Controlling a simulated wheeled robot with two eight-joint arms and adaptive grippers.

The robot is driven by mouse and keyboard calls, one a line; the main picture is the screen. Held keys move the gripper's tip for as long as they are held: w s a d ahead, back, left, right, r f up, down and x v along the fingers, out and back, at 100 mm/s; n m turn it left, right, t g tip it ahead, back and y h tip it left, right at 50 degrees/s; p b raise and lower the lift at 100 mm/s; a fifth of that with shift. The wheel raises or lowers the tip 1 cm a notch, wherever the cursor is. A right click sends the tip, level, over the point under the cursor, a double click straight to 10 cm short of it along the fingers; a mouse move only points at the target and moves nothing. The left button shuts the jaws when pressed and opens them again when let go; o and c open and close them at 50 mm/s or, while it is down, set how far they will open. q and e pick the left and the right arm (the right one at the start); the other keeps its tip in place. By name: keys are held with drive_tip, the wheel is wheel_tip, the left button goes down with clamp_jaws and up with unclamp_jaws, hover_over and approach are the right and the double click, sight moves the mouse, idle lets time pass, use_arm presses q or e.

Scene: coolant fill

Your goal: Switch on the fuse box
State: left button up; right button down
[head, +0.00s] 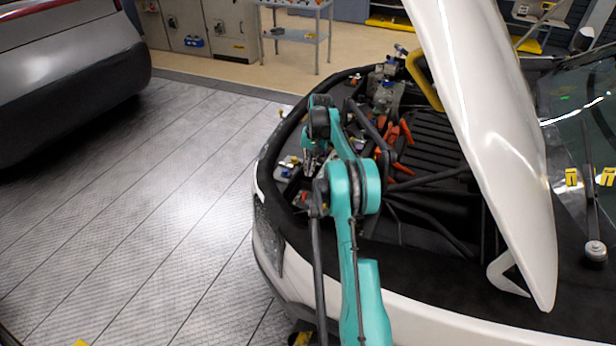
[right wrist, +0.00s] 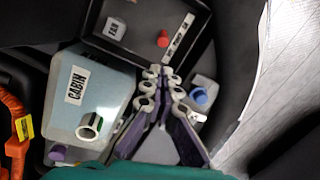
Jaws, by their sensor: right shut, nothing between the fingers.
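In the right wrist view a dark open-topped box or panel (right wrist: 140,52) carries a white piece marked FAN (right wrist: 115,28), a red knob (right wrist: 163,39) and a narrow white label strip (right wrist: 178,40) too small to read. I cannot tell for sure whether this is the fuse box. My right gripper (right wrist: 160,84) is shut and empty, its fingertips over the near edge of this dark box. In the head view my right gripper (head: 311,158) is above the left front of the engine bay, partly hidden by its own arm. My left gripper is not in view.
A pale tank marked CABIN (right wrist: 70,105) with an open round neck (right wrist: 88,125) stands beside the gripper, and a blue cap (right wrist: 200,95) lies on its other side. Orange parts (head: 398,135) are in the bay. The raised white hood (head: 490,130) stands at the right.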

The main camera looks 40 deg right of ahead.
sight(303, 194)
drive_tip(key=f, duration=0.2)
drive_tip(key=f+b, duration=0.1)
drive_tip(key=f, duration=0.2)
drive_tip(key=a+f+b, duration=0.1)
drive_tip(key=f, duration=0.2)
drive_tip(key=shift+w+a+f, duration=0.1)
drive_tip(key=shift+w+f, duration=0.1)
drive_tip(key=shift+f, duration=0.05)
drive_tip(key=shift+s+a+r+t+h, duration=0.15)
drive_tip(key=shift+a+r+t+h, duration=0.15)
drive_tip(key=shift+h, duration=0.4)
drive_tip(key=shift+s+a+r+t+h+b, duration=0.2)
drive_tip(key=shift+a+t+h+b, duration=0.3)
drive_tip(key=shift+h, duration=0.5)
drive_tip(key=h, duration=0.1)
drive_tip(key=a+t+h+b, duration=0.1)
drive_tip(key=shift+s+a+t+h, duration=0.15)
drive_tip(key=shift+s+t+h, duration=0.15)
drive_tip(key=shift+s+h, duration=0.1)
drive_tip(key=shift+r, duration=0.2)
drive_tip(key=shift+r+p, duration=0.5)
drive_tip(key=shift+r, duration=0.3)
